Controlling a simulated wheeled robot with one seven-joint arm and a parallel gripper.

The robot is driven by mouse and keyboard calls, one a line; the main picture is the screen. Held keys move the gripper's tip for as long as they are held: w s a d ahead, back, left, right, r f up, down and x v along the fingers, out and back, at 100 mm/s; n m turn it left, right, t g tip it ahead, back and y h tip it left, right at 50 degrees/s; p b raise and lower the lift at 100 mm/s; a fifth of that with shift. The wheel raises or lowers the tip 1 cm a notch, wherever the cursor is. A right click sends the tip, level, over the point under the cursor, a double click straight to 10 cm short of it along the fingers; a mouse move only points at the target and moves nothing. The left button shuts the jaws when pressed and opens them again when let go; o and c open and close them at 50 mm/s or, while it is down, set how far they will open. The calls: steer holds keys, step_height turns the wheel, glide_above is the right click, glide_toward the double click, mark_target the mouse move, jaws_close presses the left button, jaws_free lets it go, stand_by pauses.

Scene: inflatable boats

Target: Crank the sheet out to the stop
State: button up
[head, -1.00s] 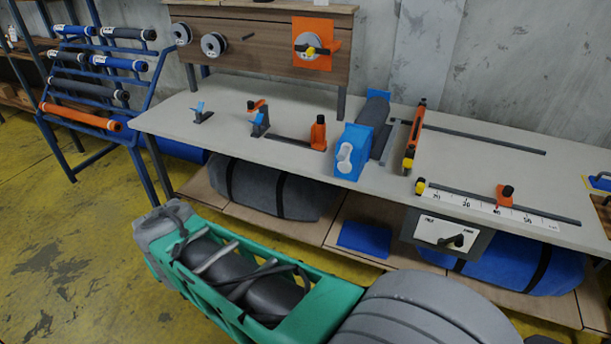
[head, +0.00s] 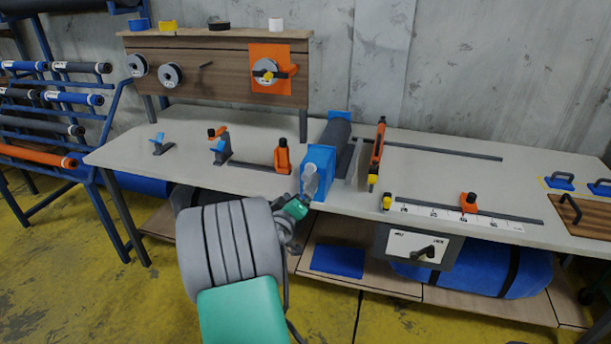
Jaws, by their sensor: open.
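A dark grey roll (head: 334,137) lies behind a blue crank housing (head: 319,160) on the bench. A pale crank (head: 310,180) is on the housing's front face. A short dark strip, perhaps the sheet's edge, shows just right of the roll. An orange stop block (head: 468,202) stands on a rail beside a white number scale (head: 430,211), well right of the roll. My gripper (head: 303,200) is open at the bench's front edge, close below the crank. My arm partly hides its fingers, and I cannot tell whether they touch the crank.
An orange bar with a yellow end (head: 377,155) stands across the bench between roll and scale. A lever panel (head: 420,246) hangs below the front edge. The bench top (head: 440,170) right of the bar is mostly clear.

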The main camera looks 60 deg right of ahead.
mark_target(305, 179)
steer(key=d, duration=0.4)
steer(key=w+d+p, duration=0.1)
steer(key=d, duration=0.2)
steer(key=shift+w+d, duration=0.2)
steer(key=shift+d, duration=0.45)
steer(key=shift+c, duration=0.3)
